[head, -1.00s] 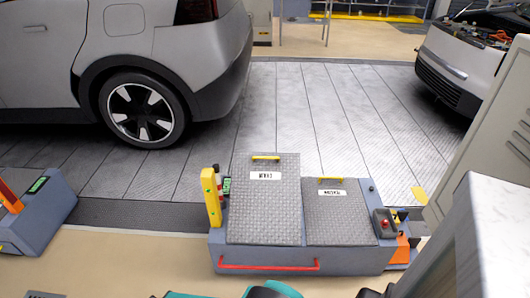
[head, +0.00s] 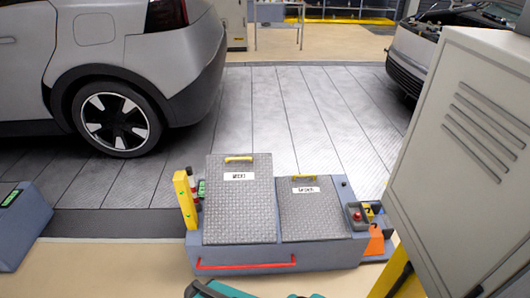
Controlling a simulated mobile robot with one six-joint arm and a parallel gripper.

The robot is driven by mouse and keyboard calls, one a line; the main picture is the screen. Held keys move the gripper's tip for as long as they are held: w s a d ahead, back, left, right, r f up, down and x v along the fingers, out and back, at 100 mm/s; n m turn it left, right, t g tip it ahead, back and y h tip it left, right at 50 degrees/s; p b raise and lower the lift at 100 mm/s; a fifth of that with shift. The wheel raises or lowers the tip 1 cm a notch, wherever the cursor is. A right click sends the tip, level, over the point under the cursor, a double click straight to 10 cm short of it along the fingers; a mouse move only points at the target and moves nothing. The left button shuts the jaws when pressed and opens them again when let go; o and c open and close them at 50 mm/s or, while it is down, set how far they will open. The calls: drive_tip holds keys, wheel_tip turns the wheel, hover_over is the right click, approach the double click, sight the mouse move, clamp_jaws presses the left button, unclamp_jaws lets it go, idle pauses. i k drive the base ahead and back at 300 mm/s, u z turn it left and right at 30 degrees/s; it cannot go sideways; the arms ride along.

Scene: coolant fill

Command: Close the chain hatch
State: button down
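A low grey-blue floor unit (head: 270,258) stands below the middle of the head view. It carries two checkered metal hatch plates side by side, a left plate (head: 240,208) and a right plate (head: 314,213). Each has a yellow handle near its far edge and a white label too blurred to read, so I cannot tell which is the chain hatch. The left plate reaches higher in the picture than the right; I cannot tell for sure whether either is raised. Only teal and dark parts of my arm show at the bottom edge. My gripper is not visible.
A yellow post (head: 185,200) stands at the unit's left end, and a red-button control box (head: 357,216) at its right. A red bar (head: 246,265) runs along the front. A large grey cabinet (head: 455,160) fills the right side. A grey car (head: 120,70) stands behind left.

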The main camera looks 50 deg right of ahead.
sight(240, 205)
drive_tip(key=z, duration=0.5)
drive_tip(key=k, duration=1)
drive_tip(key=z, duration=0.35)
drive_tip(key=i, duration=0.6)
drive_tip(key=u, duration=0.8)
drive_tip(key=i, duration=0.7)
drive_tip(key=u, duration=0.55)
drive_tip(key=i, duration=1.2)
drive_tip(key=u, duration=0.2)
